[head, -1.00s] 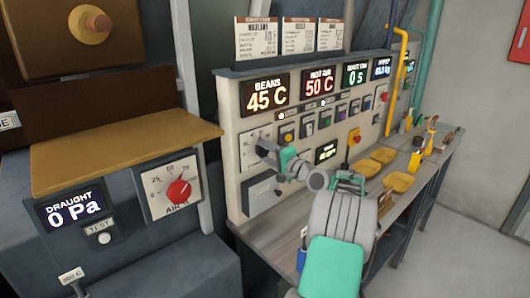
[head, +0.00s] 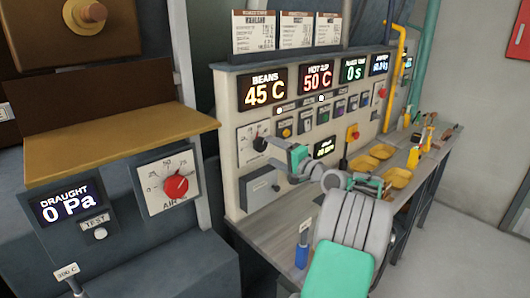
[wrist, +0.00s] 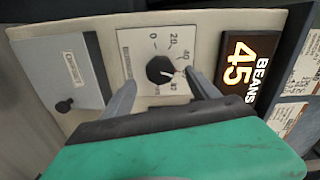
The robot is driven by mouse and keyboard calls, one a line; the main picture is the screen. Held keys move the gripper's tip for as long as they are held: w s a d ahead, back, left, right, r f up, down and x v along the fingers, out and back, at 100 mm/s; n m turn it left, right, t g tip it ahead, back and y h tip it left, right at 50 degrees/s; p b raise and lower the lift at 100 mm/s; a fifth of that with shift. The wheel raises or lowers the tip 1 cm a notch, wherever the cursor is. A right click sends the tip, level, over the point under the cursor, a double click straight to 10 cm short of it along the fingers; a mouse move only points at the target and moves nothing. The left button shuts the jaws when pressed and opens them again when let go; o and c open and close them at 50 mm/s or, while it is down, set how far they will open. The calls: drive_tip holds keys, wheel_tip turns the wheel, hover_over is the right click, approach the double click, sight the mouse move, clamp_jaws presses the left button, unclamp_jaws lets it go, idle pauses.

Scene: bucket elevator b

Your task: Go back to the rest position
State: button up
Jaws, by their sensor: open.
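My gripper (head: 265,144) is at the control panel, in front of a dial with a black knob (wrist: 160,69). In the wrist view the two grey fingers are spread on either side of the knob, with nothing between them in their grip. I cannot tell how far the fingertips are from the dial face. The dial's scale reads 0, 20, 40 and further marks. In the head view the knob is partly hidden by my gripper and wrist. My arm reaches over the grey bench to the panel.
The panel (head: 230,190) carries a BEANS 45 C display (head: 263,89) and a grey box (head: 262,188) below the dial. Yellow trays (head: 398,177) lie on the bench (head: 275,225). A blue-handled tool (head: 302,255) stands at its front. A red draught knob (head: 176,187) is at left.

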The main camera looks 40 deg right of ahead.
drive_tip(key=s, duration=0.2)
drive_tip(key=shift+s, duration=0.3)
drive_tip(key=w+a+f+n+g+y, duration=0.1)
drive_tip(key=w+a+f+n+g, duration=0.15)
drive_tip(key=a, duration=0.65)
drive_tip(key=w+a+f+n+g+y, duration=0.1)
drive_tip(key=a+f+n+g, duration=0.2)
drive_tip(key=a, duration=0.5)
drive_tip(key=w+a+f+n+g, duration=0.2)
drive_tip(key=a+f, duration=0.1)
drive_tip(key=a, duration=0.6)
drive_tip(key=s+a+f+n+g, duration=0.5)
drive_tip(key=s+a+f+n, duration=0.15)
drive_tip(key=s+a, duration=0.65)
drive_tip(key=s+a+f+n+g+h, duration=0.1)
drive_tip(key=s+a+f+g, duration=0.1)
drive_tip(key=s, duration=0.5)
drive_tip(key=s+a+f+n+g+h, duration=0.1)
drive_tip(key=s+f+g, duration=0.15)
drive_tip(key=s, duration=0.45)
drive_tip(key=w+r+t, duration=0.1)
drive_tip(key=r, duration=0.1)
drive_tip(key=w+r+t, duration=0.1)
drive_tip(key=w+r, duration=0.1)
drive_tip(key=shift+w+r+t, duration=0.15)
drive_tip(key=shift+r+t, duration=0.2)
drive_tip(key=shift+t, duration=0.05)
